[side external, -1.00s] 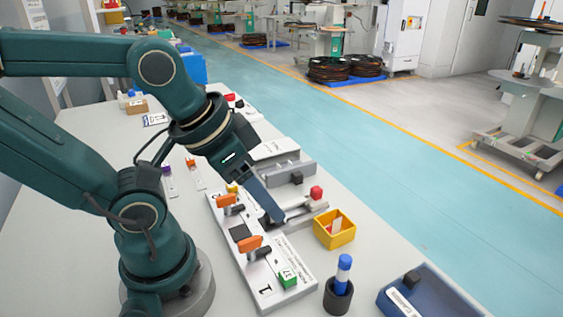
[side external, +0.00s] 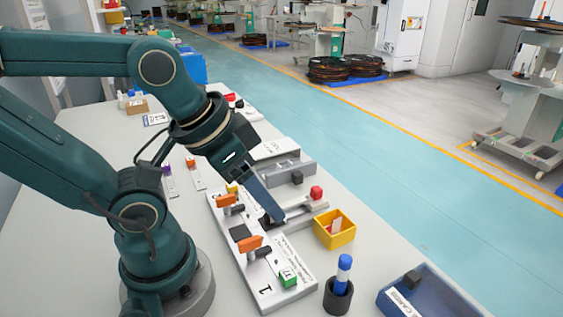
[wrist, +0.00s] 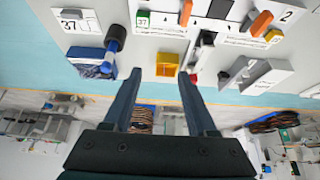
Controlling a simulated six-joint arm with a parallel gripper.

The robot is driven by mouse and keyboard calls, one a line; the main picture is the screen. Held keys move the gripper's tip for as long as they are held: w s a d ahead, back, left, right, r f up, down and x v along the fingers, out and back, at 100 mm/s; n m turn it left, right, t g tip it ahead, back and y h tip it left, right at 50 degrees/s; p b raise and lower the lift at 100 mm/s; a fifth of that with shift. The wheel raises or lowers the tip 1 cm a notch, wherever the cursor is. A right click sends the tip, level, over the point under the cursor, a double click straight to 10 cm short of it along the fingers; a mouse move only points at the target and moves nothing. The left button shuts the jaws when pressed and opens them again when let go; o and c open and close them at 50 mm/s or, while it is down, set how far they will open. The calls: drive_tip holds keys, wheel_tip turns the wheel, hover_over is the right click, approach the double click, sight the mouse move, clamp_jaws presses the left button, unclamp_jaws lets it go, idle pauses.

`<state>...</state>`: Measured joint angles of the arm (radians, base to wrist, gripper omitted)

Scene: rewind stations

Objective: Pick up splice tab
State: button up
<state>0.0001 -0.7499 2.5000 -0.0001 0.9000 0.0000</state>
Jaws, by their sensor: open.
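I cannot single out the splice tab with certainty. A small yellow box (side external: 347,238) holds pale and red pieces that may be tabs, too small to tell. The box also shows between my fingertips in the wrist view (wrist: 167,59). My gripper (side external: 277,217) is open, with its fingers pointing down by the right edge of the white station board (side external: 262,292), left of the yellow box. In the wrist view both fingers (wrist: 159,76) are apart with nothing held between them.
The board carries orange clamps (side external: 250,244) and a green block (side external: 288,280). A red knob (side external: 316,193) tops a grey fixture behind the box. A blue marker (side external: 344,262) stands in a black cup (side external: 339,298). A blue tray (side external: 455,300) lies at the front right.

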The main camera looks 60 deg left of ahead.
idle(0.3)
drive_tip(key=shift+c, duration=1.4)
